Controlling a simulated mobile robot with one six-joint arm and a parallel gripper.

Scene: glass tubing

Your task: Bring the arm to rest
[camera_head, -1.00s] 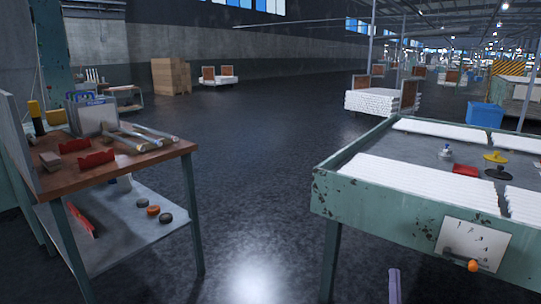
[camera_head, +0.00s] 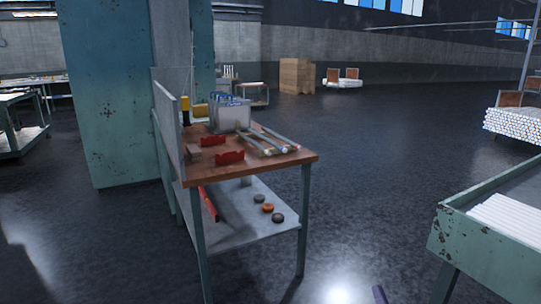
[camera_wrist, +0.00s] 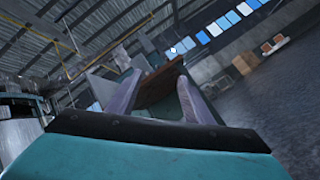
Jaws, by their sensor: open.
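My gripper (camera_wrist: 152,90) shows in the wrist view with its two grey-purple fingers spread apart. It is open, and nothing is held between the fingers. A brown surface behind the gap looks like the wooden top of the workbench, some way off. In the head view only a small purple tip (camera_head: 380,294) shows at the bottom edge, which looks like part of my gripper. It is over the dark floor, apart from the furniture. The rest of my arm is out of view.
The workbench (camera_head: 305,157) stands left of centre, with glass tubes (camera_head: 270,142), red holders (camera_head: 229,157) and a bin (camera_head: 234,114) on top. A green pillar (camera_head: 125,110) is behind it. A green-framed table (camera_head: 480,245) is at right. The floor (camera_head: 385,180) between them is clear.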

